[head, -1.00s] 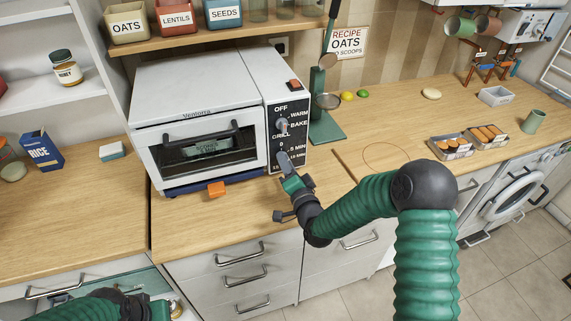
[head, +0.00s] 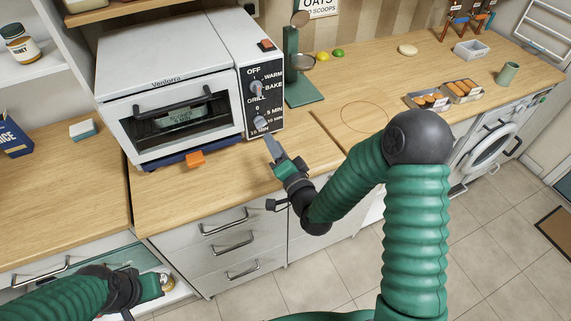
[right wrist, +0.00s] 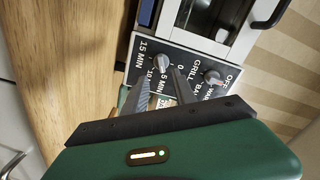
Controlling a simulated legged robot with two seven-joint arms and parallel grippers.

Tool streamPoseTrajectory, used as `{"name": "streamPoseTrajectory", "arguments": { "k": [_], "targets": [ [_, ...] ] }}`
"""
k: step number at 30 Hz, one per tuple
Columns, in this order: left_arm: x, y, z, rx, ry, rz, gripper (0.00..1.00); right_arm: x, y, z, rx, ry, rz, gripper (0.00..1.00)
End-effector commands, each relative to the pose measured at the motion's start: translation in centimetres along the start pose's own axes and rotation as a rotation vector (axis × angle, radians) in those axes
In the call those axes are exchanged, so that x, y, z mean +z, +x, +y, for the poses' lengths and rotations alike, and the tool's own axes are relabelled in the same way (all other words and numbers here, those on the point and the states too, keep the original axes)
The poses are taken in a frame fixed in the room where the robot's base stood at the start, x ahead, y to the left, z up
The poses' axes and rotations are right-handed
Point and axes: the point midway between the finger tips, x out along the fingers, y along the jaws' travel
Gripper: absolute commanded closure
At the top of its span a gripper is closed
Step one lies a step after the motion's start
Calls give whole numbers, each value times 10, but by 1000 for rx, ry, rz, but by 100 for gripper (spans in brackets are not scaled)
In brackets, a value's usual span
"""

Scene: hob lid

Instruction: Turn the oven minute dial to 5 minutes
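The white oven (head: 175,62) stands on the wooden counter. Its dark panel (head: 248,106) carries an upper function dial (head: 257,88) and, below it, the minute dial (head: 260,121), marked 0, 5, 10 and 15 MIN. In the right wrist view the minute dial (right wrist: 161,62) lies just beyond my fingertips; its pointer direction is unclear. My right gripper (head: 270,142) is in front of and below this dial, apart from it. Its two fingers (right wrist: 161,72) are spread with nothing between them. My left gripper (head: 156,286) is low at the left, by an open drawer; its fingers cannot be made out.
A green stand (head: 300,90) rises right of the oven. Food trays (head: 463,91) and a green cup (head: 508,73) stand farther right. The counter in front of the oven is mostly clear.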

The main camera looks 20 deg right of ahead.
Motion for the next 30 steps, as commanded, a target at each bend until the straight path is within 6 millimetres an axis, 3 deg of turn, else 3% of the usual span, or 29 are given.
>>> {"name": "streamPoseTrajectory", "arguments": {
  "k": [3,6,10,15,30],
  "targets": [
    [1,5,0,0,0,0,100,1,-36,2,3,-1,-2,67],
    [-8,-33,0,0,0,-1,100,-5,-66,-9,11,6,-7,67],
    [-14,-59,0,0,0,1,100,-5,-76,-7,7,5,-4,67],
    [-18,-74,0,0,0,0,100,-2,-88,-3,4,3,-3,67],
    [-17,-73,0,0,0,0,100,0,-91,1,1,1,-1,67]
  ]
}}
